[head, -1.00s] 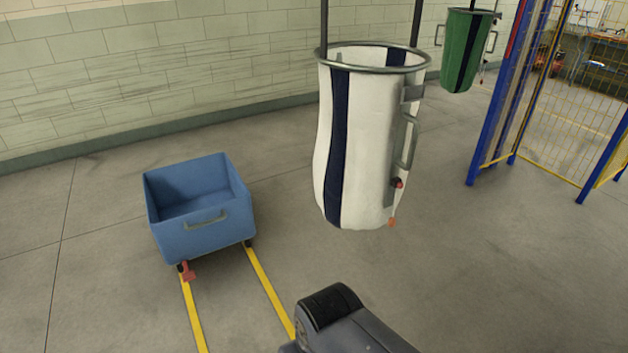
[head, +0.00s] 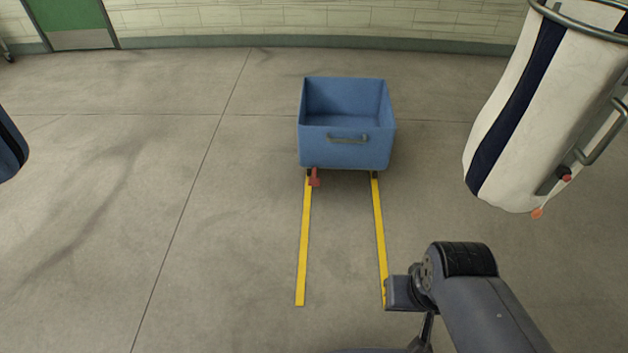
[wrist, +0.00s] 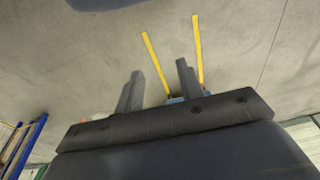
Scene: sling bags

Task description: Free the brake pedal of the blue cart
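The blue cart (head: 346,148) is an open box with a grey handle on its front wall, and it looks empty. It stands on the floor at the far ends of two yellow lines. Its red brake pedal (head: 314,178) sticks out low at the front left corner, by a wheel. My gripper (wrist: 160,68) shows in the wrist view with its two dark fingers apart and nothing between them. It is well away from the cart, of which only slivers of blue show behind the gripper.
A white sling bag (head: 530,110) with a navy stripe hangs at the right, with an orange piece at its bottom. Part of a dark blue bag (head: 10,150) shows at the left edge. The floor between my arm and the cart is clear along the yellow lines (head: 303,250).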

